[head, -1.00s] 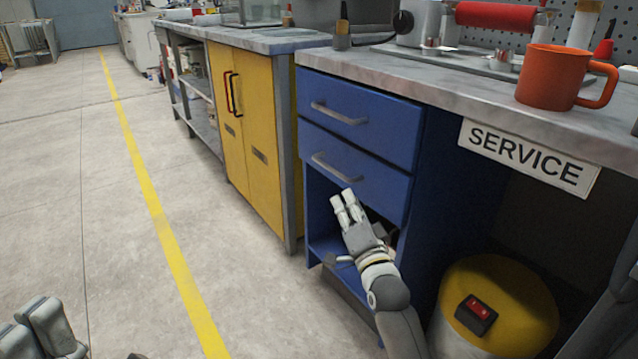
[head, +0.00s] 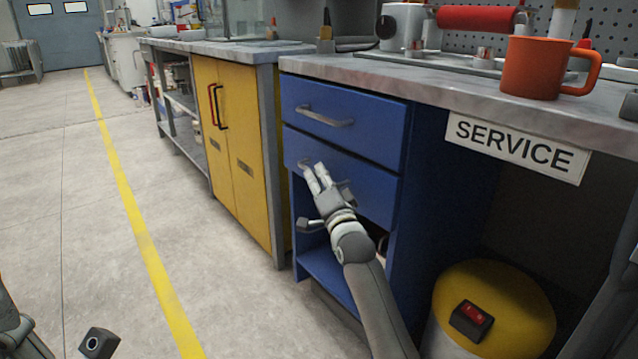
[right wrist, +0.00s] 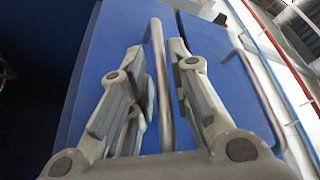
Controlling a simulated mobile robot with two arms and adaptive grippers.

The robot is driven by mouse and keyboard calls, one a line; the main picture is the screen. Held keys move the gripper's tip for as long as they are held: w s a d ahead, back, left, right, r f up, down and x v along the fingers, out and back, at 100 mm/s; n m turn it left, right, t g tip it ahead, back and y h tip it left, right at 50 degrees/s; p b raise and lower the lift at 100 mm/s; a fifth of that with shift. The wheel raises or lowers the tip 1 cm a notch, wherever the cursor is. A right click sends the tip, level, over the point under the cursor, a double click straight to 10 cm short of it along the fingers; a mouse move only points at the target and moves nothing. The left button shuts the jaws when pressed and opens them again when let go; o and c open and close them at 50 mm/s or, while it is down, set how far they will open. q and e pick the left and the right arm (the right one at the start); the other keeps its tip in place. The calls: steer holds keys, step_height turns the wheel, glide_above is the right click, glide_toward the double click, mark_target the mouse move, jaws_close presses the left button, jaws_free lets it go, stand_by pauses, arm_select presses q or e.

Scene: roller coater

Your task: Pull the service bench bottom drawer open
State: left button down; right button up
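The service bench (head: 430,90) has two blue drawers on its left side, and both look closed. The bottom drawer (head: 365,187) is the lower one, above an open shelf space. Its grey bar handle (head: 303,163) is partly hidden by my right gripper (head: 314,172). In the right wrist view the handle (right wrist: 157,80) runs between the two fingers of the right gripper (right wrist: 155,90). The fingers stand apart, with a gap between handle and right finger. My left gripper (head: 12,328) shows only partly at the lower left edge, and its fingers are cut off.
The top drawer (head: 350,122) with its own handle is just above. A yellow cabinet (head: 235,150) stands to the left. A yellow-lidded bin (head: 495,310) is under the bench at right. An orange mug (head: 535,68) stands on the top. The floor at left is clear.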

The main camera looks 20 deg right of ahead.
steer(key=shift+w, duration=0.1)
jaws_close()
stand_by(0.4)
